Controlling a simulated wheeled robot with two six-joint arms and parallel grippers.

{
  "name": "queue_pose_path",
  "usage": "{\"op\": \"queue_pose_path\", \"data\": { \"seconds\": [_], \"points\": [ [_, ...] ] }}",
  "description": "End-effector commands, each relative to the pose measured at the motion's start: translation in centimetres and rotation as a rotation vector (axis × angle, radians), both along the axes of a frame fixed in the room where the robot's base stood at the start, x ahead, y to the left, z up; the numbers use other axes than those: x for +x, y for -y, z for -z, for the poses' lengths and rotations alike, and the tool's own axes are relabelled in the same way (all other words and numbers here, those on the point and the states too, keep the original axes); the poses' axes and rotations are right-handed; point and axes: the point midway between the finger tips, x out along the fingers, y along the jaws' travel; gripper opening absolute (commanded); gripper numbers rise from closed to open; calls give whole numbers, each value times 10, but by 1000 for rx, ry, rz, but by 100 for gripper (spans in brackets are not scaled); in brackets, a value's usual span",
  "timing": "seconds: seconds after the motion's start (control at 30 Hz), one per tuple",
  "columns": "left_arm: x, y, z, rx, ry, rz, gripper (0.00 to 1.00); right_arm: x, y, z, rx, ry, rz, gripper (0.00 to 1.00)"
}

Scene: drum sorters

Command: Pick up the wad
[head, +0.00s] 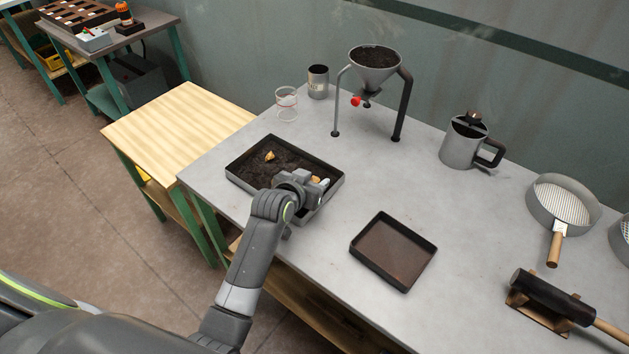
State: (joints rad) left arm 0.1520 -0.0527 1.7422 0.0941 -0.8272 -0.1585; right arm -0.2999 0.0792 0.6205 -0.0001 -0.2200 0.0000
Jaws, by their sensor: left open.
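A dark tray (237,180) filled with dark, soil-like material stands on the grey table. A small tan lump (270,156) lies on the material in the tray's far left part. Another small orange-tan piece (316,179) shows right at my left gripper (319,184). I cannot tell which of these is the wad. My left gripper is open over the right part of the tray, and its wrist hides part of the tray. Whether its fingers touch the piece there is too small to tell. My right gripper is not in view.
An empty shallow tray (393,250) lies to the right. Behind stand a funnel on legs (375,65), a metal cup (318,82), a clear glass (287,104) and a metal jug (463,146). A sieve (561,204) and a mallet (551,297) lie at the right. The table's middle is clear.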

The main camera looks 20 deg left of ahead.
Motion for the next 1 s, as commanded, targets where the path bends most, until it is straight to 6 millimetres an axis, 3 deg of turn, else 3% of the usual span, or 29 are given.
{"op": "queue_pose_path", "data": {
  "seconds": [0.13, 0.37, 0.77, 0.87, 1.0],
  "points": [
    [0, 0, 0, 0, 0, 0, 44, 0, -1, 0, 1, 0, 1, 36],
    [0, 0, 0, 0, 0, 0, 14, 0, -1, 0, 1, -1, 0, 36],
    [0, 0, -1, 0, 1, 0, 12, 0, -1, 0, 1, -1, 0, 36],
    [0, 0, -9, 0, 3, 0, 12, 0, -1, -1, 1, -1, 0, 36],
    [1, 0, -33, -1, 6, 1, 12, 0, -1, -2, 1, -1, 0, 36]
  ]
}}
